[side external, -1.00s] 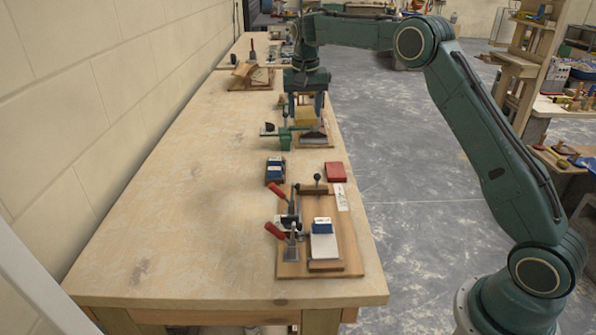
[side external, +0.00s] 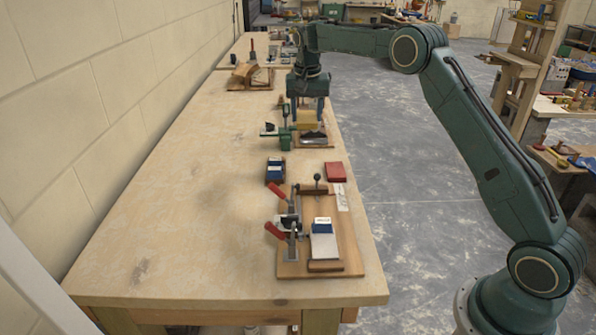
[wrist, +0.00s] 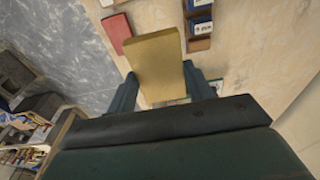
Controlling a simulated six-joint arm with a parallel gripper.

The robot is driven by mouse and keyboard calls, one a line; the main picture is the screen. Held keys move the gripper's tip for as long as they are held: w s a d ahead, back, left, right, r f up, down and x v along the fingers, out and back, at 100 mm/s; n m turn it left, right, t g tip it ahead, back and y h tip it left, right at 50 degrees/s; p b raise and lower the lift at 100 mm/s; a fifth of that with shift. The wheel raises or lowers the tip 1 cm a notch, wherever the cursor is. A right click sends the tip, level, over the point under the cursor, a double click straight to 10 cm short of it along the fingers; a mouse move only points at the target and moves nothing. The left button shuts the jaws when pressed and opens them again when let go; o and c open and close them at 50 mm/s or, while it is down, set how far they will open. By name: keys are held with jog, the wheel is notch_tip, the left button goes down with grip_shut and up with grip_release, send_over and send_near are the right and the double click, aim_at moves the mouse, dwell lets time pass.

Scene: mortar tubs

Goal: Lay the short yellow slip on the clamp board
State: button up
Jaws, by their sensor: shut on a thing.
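My gripper (side external: 308,119) is shut on the yellow slip (side external: 309,116), a blocky yellow piece, above the far small wooden board. In the wrist view the yellow slip (wrist: 154,62) stands out between the two fingers of my gripper (wrist: 160,76). A larger wooden board with red-handled clamps (side external: 345,245) lies near the table's front edge, well nearer the camera than my gripper. It carries a pale plate with a blue-and-white block on it.
A small wooden board (side external: 318,143) with a dark piece lies under my gripper, beside a green clamp (side external: 285,137). A red block (side external: 335,172) and a holder with blue blocks (side external: 275,172) stand between the boards. The left of the table is clear.

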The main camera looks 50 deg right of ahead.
aim_at(307, 120)
notch_tip(307, 120, down, 17)
jog(key=shift+f, duration=0.1)
dwell(0.8)
jog(key=shift+f, duration=0.15)
jog(key=o, duration=1.1)
jog(key=r, duration=0.4)
jog(key=a+r, duration=0.1)
jog(key=r, duration=0.4)
jog(key=s+r, duration=0.1)
jog(key=r, duration=0.3)
jog(key=shift+s+a+r, duration=0.1)
jog(key=shift+a+r, duration=0.05)
jog(key=shift+r, duration=0.15)
